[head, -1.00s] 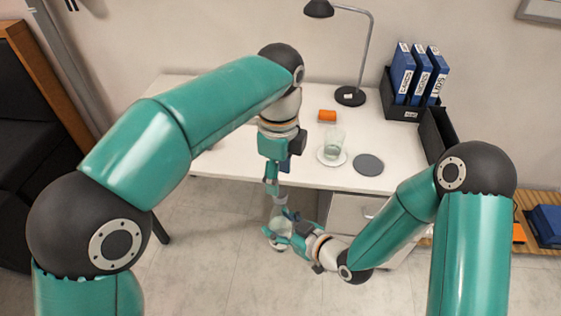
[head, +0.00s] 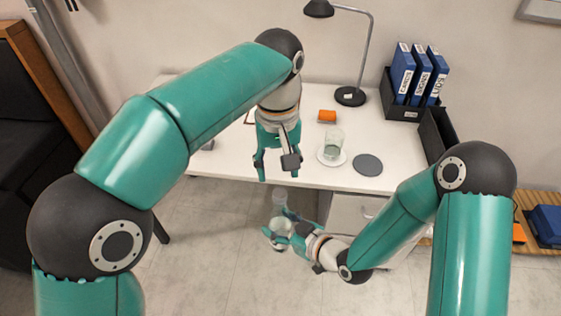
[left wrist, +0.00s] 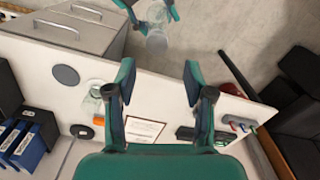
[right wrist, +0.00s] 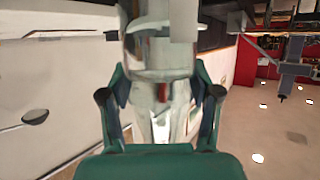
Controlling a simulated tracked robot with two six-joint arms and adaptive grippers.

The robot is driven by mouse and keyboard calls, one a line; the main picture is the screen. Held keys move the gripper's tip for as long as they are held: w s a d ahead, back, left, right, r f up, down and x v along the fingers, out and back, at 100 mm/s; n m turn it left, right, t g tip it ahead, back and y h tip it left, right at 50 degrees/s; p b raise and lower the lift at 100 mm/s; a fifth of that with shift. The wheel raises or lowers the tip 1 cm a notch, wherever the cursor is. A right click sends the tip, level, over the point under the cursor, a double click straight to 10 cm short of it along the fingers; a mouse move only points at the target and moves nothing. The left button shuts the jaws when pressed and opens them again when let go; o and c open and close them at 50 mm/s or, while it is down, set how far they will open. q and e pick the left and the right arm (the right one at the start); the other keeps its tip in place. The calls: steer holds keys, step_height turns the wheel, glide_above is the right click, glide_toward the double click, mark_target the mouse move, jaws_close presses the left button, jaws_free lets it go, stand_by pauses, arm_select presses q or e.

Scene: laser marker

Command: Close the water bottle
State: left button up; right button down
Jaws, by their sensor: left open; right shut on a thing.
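A clear bottle (head: 280,197) is upright in front of the table's edge in the head view. My right gripper (head: 278,224) is shut around its body. The bottle also shows at the top of the left wrist view (left wrist: 157,42) and fills the middle of the right wrist view (right wrist: 160,60). My left gripper (head: 277,168) is open and empty above the bottle, apart from it. Its spread fingers (left wrist: 160,75) show in the left wrist view. I cannot make out a separate cap, or whether one is seated on the bottle's top.
The white table (head: 315,178) holds a glass (head: 333,143) on a white saucer, a grey coaster (head: 368,165), an orange item (head: 327,116), a lamp (head: 350,96) and blue binders (head: 420,78). A drawer unit (head: 350,212) stands below. The floor left of the bottle is clear.

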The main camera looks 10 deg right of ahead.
mark_target(280, 193)
arm_select(q)
steer(key=shift+r+n, duration=0.1)
steer(key=shift+n, duration=0.4)
steer(key=shift+d+r, duration=0.15)
steer(key=shift+r, duration=0.15)
steer(key=shift+f, duration=0.1)
steer(key=shift+f, duration=3.95)
